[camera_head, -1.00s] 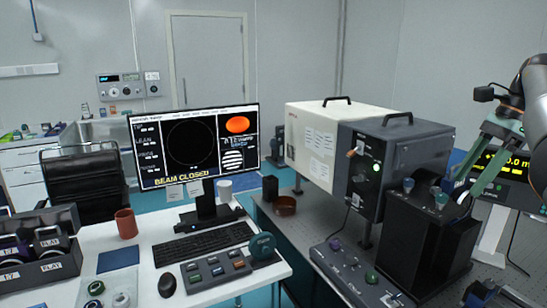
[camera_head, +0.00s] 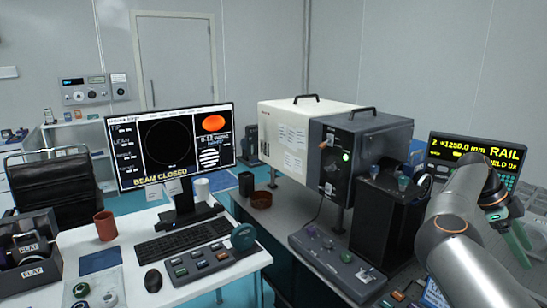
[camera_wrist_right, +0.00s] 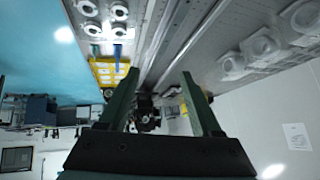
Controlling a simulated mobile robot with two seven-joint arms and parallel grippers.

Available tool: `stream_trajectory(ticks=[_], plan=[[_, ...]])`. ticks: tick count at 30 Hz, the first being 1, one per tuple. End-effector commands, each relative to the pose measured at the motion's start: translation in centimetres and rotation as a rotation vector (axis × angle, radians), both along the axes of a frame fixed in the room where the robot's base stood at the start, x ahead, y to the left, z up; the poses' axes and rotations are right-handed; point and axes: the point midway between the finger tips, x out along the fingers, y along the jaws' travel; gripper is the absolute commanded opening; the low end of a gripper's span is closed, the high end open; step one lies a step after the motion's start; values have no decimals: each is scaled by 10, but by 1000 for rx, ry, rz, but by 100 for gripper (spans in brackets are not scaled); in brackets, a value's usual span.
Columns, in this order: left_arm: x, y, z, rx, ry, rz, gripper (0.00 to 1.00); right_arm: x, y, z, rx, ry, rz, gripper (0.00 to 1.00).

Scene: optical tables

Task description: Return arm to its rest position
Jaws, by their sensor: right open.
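My right arm (camera_head: 460,235) rises from the lower right in the head view, in front of the rail display. My right gripper (camera_head: 516,240) is partly hidden behind the arm at the right edge. In the right wrist view my right gripper (camera_wrist_right: 160,92) has two green fingers set wide apart, with nothing held between them. The picture in that view is turned over, with bench surfaces and fittings at the top. My left gripper is not in view.
The arm is close to the black box (camera_head: 385,220) and the rail display (camera_head: 475,160). A beige and dark grey instrument (camera_head: 360,150) stands left of them. The monitor (camera_head: 170,145), keyboard (camera_head: 185,240) and red-brown cup (camera_head: 105,226) are on the white desk, farther left.

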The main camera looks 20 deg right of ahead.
Motion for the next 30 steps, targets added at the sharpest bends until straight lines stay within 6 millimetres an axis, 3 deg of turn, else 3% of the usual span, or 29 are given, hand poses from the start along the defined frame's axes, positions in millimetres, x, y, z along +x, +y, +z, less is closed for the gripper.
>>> stream_trajectory(ticks=[1, 3, 8, 12, 17, 20, 23, 27, 30], plan=[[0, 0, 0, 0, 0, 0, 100, -20, -18, 1, -140, 86, -24, 66], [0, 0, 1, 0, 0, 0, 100, -38, -39, 14, -334, 180, -31, 66], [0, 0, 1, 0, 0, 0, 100, -50, -65, 61, -763, 365, 57, 66], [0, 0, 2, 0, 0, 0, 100, -23, -60, 98, -1096, 486, 255, 66], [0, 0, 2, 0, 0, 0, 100, 40, -22, 113, -1391, 566, 596, 66], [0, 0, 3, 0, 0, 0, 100, 85, 16, 98, -1513, 582, 860, 66], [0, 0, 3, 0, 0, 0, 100, 126, 65, 64, -1576, 576, 1149, 66], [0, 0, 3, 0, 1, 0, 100, 163, 139, -5, -1563, 532, 1546, 66], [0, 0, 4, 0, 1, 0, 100, 171, 191, -61, -1493, 486, 1802, 66]])
